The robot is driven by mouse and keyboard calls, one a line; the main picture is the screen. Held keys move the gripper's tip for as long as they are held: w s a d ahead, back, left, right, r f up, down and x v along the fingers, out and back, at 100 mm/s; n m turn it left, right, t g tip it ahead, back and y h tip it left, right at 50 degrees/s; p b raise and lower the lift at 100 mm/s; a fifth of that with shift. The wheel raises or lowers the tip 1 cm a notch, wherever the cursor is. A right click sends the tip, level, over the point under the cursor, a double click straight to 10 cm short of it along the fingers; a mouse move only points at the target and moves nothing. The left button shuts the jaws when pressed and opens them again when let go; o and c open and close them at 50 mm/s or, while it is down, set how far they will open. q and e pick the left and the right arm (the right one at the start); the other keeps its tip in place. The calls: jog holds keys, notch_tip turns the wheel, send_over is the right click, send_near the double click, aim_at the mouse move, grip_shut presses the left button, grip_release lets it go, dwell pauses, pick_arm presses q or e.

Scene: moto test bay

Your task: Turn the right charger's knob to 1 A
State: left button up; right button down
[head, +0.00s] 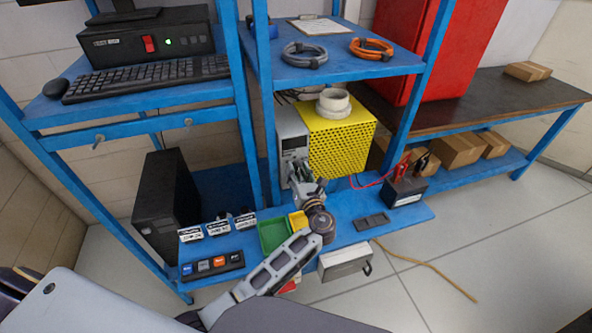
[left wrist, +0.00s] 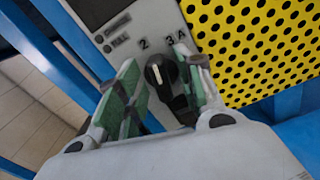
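The charger has a grey front panel (head: 291,128) and a yellow perforated casing (head: 350,142), and stands on the blue lower shelf. Its black knob (left wrist: 160,72) has a white mark and shows in the left wrist view just below the printed "2" and "3 A". I cannot tell exactly which number the mark points at. My left gripper (head: 303,186) is at the panel and hides the knob in the head view. In the left wrist view its green-padded fingers (left wrist: 160,78) stand apart on both sides of the knob, the right one closer. My right gripper is out of view.
A white roll (head: 333,103) sits on the charger. A black battery (head: 404,190) with red and black clamps is to its right. A green bin (head: 273,236) and a yellow bin (head: 298,221) stand near my left arm. Blue rack posts flank the charger.

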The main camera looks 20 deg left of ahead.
pick_arm(q)
jog(key=shift+d, duration=0.1)
jog(key=shift+c, duration=0.3)
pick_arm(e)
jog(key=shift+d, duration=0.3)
pick_arm(q)
grip_shut()
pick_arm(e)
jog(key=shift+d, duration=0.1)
